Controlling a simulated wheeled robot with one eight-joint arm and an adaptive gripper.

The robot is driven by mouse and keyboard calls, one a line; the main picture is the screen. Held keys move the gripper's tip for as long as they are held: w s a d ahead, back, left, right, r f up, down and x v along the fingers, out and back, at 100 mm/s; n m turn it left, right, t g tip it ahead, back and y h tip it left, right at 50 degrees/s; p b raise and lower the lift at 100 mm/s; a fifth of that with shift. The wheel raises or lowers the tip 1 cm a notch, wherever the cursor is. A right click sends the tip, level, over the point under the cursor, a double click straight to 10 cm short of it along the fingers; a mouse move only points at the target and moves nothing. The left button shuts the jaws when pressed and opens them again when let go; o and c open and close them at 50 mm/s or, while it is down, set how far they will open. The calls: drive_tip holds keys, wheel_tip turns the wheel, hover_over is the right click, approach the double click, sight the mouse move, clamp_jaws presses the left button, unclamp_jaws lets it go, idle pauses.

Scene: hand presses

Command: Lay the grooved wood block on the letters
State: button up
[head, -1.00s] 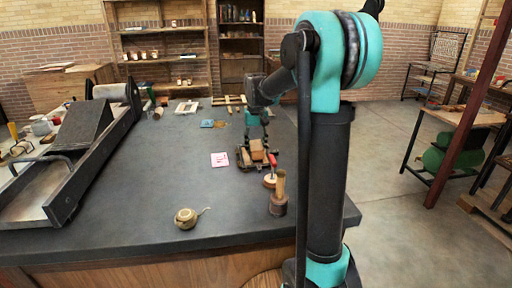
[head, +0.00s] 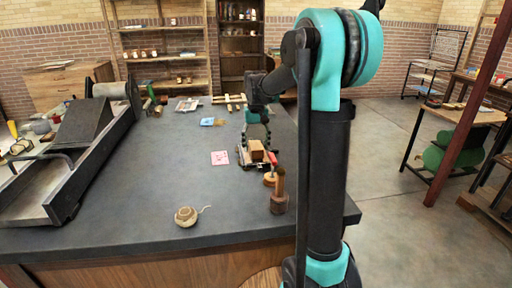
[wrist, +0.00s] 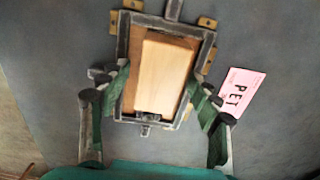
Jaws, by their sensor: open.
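A metal frame (wrist: 208,53) lies on the dark table and also shows in the head view (head: 243,161). A pale wood block (wrist: 165,75) lies inside it, over a browner wood surface, slightly tilted relative to the frame. It shows as a brown block in the head view (head: 256,150). No groove is visible from here. Small dark pieces (wrist: 148,116) show at the block's near end; I cannot tell whether they are letters. My gripper (wrist: 159,80) is open, with one finger on each side of the block, apart from it. It also shows in the head view (head: 257,136).
A red-handled tool (head: 271,168) and a wooden-handled tool (head: 278,194) stand near the frame. A round corded object (head: 186,216) lies in front. A large press (head: 70,150) fills the left side.

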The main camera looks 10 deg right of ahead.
sight(256, 145)
wheel_tip(256, 145, up, 12)
idle(0.4)
